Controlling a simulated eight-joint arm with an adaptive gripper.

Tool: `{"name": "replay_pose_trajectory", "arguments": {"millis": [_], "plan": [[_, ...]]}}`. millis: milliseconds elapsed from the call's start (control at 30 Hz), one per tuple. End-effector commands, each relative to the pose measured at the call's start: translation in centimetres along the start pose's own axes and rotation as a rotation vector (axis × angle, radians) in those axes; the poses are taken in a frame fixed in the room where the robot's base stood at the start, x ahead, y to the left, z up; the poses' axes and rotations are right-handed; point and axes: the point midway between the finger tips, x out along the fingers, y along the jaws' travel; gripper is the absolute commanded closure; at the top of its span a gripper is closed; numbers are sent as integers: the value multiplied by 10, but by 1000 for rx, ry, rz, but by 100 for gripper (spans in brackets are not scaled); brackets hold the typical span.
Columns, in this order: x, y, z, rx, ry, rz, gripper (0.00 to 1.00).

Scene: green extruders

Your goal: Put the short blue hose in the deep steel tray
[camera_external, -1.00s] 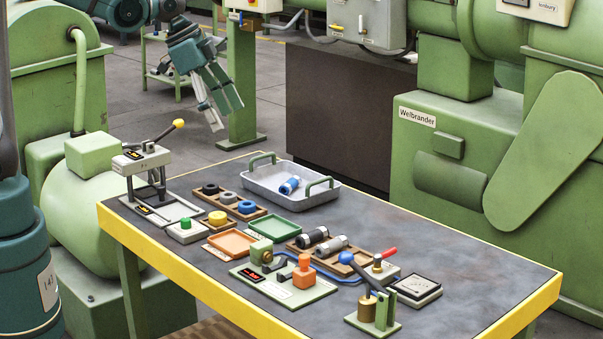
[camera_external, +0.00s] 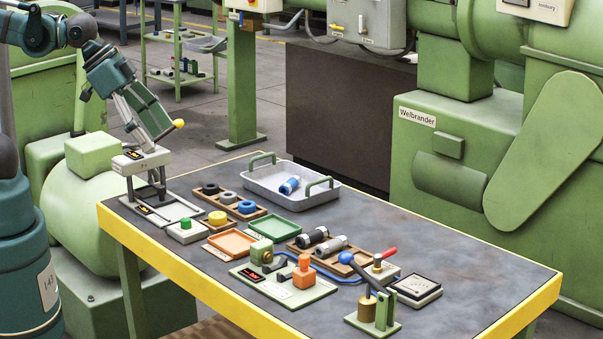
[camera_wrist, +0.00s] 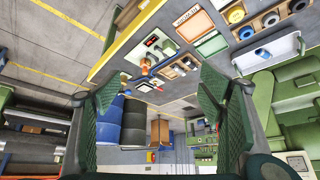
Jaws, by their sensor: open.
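The short blue hose (camera_external: 289,185) lies on the floor of the deep steel tray (camera_external: 322,197), which has green handles and stands at the table's far edge. In the wrist view the blue hose (camera_wrist: 262,53) and the tray (camera_wrist: 287,45) show at the upper right. My gripper (camera_external: 155,135) is open and empty, well left of the tray and raised above the table's left end. In the external view its fingers are just behind the press lever's yellow knob. The wrist view shows both green fingers (camera_wrist: 158,98) wide apart with nothing between them.
The lever press (camera_external: 145,160) stands at the left end. A wooden rack with rings (camera_external: 229,201), an orange tray (camera_external: 231,243), a green tray (camera_external: 274,228) and a wooden tray with black and grey hoses (camera_external: 317,242) fill the middle. The table's right rear is clear.

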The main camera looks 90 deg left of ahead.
Motion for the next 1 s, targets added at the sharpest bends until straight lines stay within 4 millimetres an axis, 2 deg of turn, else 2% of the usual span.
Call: {"name": "replay_pose_trajectory", "arguments": {"millis": [100, 300, 1000], "plan": [[-4, 10, 14, -10, 17, 4, 31], [-6, 18, 27, -23, 32, 9, 31], [-7, 19, 29, -26, 35, 9, 31]]}}
